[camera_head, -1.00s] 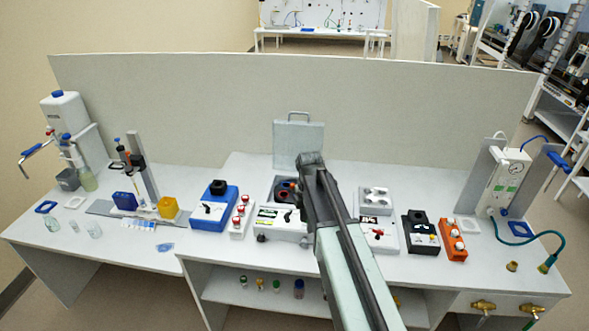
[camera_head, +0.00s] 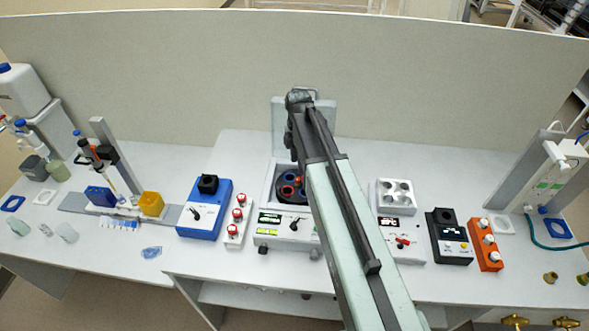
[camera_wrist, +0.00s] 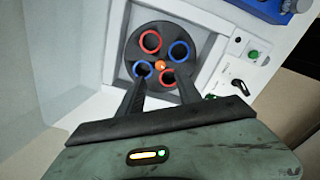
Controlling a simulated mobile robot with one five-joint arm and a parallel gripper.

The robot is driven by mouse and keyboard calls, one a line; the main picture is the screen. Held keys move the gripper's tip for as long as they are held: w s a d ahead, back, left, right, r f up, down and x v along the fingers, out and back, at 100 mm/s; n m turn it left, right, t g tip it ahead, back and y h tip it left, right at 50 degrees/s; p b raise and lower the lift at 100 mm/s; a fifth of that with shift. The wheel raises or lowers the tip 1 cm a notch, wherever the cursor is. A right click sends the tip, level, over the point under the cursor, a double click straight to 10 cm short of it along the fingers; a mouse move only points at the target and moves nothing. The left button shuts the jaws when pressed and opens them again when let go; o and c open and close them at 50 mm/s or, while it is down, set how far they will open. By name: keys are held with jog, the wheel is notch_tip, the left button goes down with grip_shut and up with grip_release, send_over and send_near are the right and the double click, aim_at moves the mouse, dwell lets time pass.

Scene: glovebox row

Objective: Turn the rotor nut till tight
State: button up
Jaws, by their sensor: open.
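The rotor nut (camera_wrist: 160,65) is a small orange knob at the centre of the dark round rotor (camera_wrist: 148,32). Red and blue rings surround it on the rotor, two of each colour. The rotor sits in the open bowl of the white centrifuge (camera_head: 266,240), and part of it shows in the head view (camera_head: 287,187). My gripper (camera_wrist: 163,84) is open, with its two dark fingers spread over the near part of the rotor. In the picture the nut lies just beyond and between the fingertips. I cannot tell whether they touch anything. In the head view my arm hides the centrifuge's right side.
The raised centrifuge lid (camera_head: 278,115) stands behind the bowl.

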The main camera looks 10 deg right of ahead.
aim_at(298, 179)
jog(key=shift+d+f+b, duration=0.15)
jog(key=shift+f+b, duration=0.35)
jog(key=shift+f, duration=0.05)
notch_tip(298, 179, down, 7)
jog(key=b, duration=0.7)
jog(key=shift+s, duration=0.1)
jog(key=shift+r, duration=0.15)
jog(key=shift+c, duration=0.3)
